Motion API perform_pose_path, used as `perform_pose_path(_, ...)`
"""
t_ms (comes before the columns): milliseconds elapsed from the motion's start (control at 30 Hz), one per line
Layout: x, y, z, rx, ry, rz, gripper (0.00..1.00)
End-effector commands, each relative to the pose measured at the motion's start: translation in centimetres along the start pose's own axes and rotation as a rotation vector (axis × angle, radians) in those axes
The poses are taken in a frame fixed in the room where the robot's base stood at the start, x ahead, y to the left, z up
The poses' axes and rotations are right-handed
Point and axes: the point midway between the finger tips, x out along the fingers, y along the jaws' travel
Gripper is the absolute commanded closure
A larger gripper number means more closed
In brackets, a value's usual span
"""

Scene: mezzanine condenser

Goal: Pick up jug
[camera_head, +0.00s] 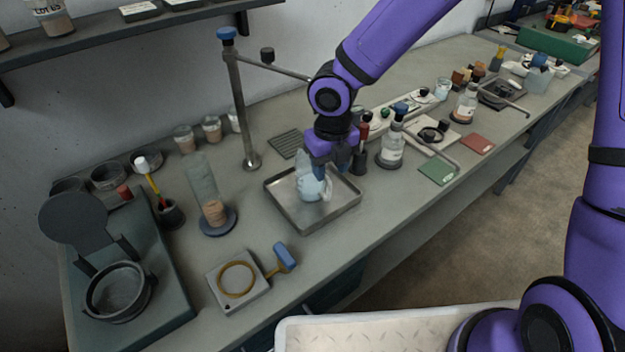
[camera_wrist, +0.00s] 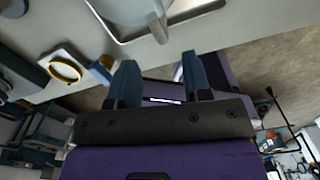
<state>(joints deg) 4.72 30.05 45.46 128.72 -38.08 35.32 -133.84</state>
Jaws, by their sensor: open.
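The jug (camera_head: 309,186) is a pale blue, translucent vessel standing upright in a shallow metal tray (camera_head: 337,211). My gripper (camera_head: 319,172) is open and points down at the jug, overlapping its upper right part in the head view. I cannot tell whether the fingers touch it. In the wrist view my gripper (camera_wrist: 158,62) shows two dark blue fingers spread apart with nothing between them. The tray's rim (camera_wrist: 190,14) lies beyond the fingertips at the top edge there, with a pale shape cut off by the frame that may be the jug.
A metal post (camera_head: 241,110) with a side arm stands behind the tray. A bottle (camera_head: 392,148) with a blue cap and a dark holder (camera_head: 360,160) stand close on the right. A grey block with a yellow ring (camera_head: 237,281) lies at front left. Bare bench surrounds the tray's front.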

Motion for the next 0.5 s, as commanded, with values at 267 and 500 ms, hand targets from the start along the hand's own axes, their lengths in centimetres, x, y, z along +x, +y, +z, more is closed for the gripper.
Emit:
perform_pose_path(267,2.0,0.0,0.0,0.000,0.002,0.000,0.55)
perform_pose_path(500,5.3,-0.2,0.1,0.001,0.003,-0.001,0.55)
